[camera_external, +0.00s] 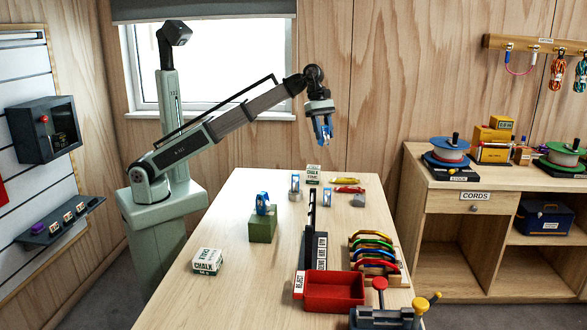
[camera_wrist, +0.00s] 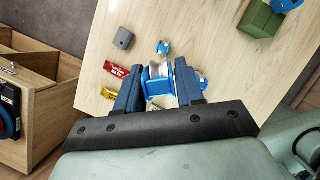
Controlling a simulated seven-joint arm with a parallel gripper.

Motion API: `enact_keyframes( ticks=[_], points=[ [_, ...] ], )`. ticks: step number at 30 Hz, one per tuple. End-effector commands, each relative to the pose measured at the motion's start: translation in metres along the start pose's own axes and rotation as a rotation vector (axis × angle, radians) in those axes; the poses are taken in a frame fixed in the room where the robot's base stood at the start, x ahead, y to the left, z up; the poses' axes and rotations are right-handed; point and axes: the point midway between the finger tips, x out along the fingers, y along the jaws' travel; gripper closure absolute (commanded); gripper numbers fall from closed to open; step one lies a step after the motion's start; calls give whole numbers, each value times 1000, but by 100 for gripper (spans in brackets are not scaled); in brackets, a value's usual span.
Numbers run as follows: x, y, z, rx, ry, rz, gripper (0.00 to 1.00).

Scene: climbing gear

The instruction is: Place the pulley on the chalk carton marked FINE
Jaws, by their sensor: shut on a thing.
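My gripper (camera_external: 323,138) is raised above the far part of the table, shut on a blue and silver pulley. In the wrist view the pulley (camera_wrist: 158,82) sits between the two dark blue fingers. One chalk carton (camera_external: 313,174) stands upright at the far edge of the table, below my gripper. Another chalk carton (camera_external: 207,261) lies at the near left with its printed face showing. The second word on each carton is too small to read surely, so I cannot tell which is marked FINE.
Another blue pulley-like piece (camera_external: 262,204) rests on a green block (camera_external: 262,229). More blue pieces (camera_external: 295,186) stand at the far end, near red and yellow packets (camera_external: 350,189). A red reject tray (camera_external: 334,291) and a rack of coloured carabiners (camera_external: 374,258) fill the near right.

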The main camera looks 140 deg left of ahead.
Motion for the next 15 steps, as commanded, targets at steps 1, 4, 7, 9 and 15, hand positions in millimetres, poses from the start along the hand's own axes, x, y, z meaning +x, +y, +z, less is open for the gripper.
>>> enact_keyframes(
  ticks=[1,4,7,9,15],
  points=[
    [-6,8,-17,-22,0,9,95],
    [-18,22,-45,-57,0,23,95],
    [-29,34,-73,-91,0,38,95],
    [-36,41,-92,-114,0,48,95],
    [-54,56,-135,-168,0,71,95]
  ],
)
